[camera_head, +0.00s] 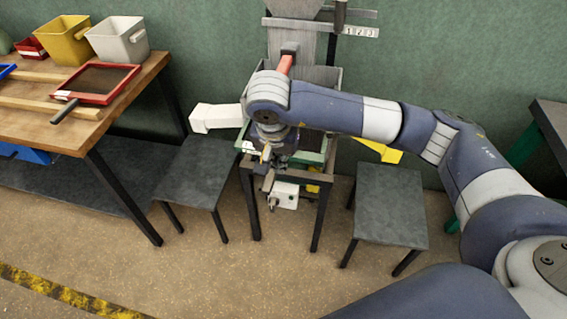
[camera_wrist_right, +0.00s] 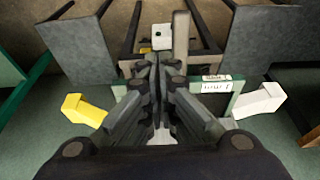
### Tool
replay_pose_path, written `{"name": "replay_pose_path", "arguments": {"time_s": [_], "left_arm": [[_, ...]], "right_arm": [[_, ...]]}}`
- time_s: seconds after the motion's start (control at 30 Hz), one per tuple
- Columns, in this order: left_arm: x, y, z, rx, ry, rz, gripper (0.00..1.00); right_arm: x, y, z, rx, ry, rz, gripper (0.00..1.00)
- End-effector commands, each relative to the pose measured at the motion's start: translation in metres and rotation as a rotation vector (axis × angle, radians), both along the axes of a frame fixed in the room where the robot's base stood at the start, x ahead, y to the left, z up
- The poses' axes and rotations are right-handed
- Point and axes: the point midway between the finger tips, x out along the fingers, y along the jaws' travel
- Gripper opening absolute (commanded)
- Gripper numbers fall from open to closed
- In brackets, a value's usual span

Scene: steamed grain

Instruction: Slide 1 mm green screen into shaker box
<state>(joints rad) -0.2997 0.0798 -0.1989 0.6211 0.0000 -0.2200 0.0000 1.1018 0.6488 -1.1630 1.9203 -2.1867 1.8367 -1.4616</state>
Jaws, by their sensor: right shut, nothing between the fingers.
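The shaker box (camera_head: 336,75) stands on a dark frame against the green wall, largely hidden behind my right arm. A green-framed screen (camera_head: 312,157) shows at its front, below my arm. In the right wrist view, the green bar of the screen (camera_wrist_right: 236,86) carries a white label whose print I cannot read. My right gripper (camera_head: 268,183) points down over the front of the shaker; in the wrist view its fingers (camera_wrist_right: 160,62) are closed together and empty, beside the green frame. How far the screen sits inside the box is hidden. My left gripper is out of view.
Grey stools stand left (camera_head: 200,172) and right (camera_head: 391,205) of the shaker. A white chute (camera_head: 214,118) and yellow chute (camera_head: 380,150) stick out sideways. A wooden table (camera_head: 62,130) at left holds a red-framed screen (camera_head: 100,98), yellow bin (camera_head: 65,40) and white bin (camera_head: 118,40).

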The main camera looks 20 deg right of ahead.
Motion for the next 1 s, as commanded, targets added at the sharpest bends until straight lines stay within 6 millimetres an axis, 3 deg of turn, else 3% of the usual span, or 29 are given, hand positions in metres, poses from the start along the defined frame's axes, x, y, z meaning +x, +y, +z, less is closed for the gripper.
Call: {"name": "replay_pose_path", "arguments": {"time_s": [0.17, 0.53, 0.7, 1.0], "left_arm": [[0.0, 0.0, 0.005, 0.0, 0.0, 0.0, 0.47], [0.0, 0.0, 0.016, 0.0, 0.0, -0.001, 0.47], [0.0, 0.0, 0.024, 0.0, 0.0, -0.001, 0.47], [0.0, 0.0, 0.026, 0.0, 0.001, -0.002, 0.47]], "right_arm": [[0.004, -0.005, -0.021, -0.004, 0.006, -0.003, 0.0], [0.022, -0.016, -0.096, -0.001, 0.006, -0.003, 0.0], [0.044, -0.03, -0.093, 0.001, 0.002, -0.003, 0.0], [0.056, -0.038, -0.094, 0.003, 0.002, -0.001, 0.0]]}}
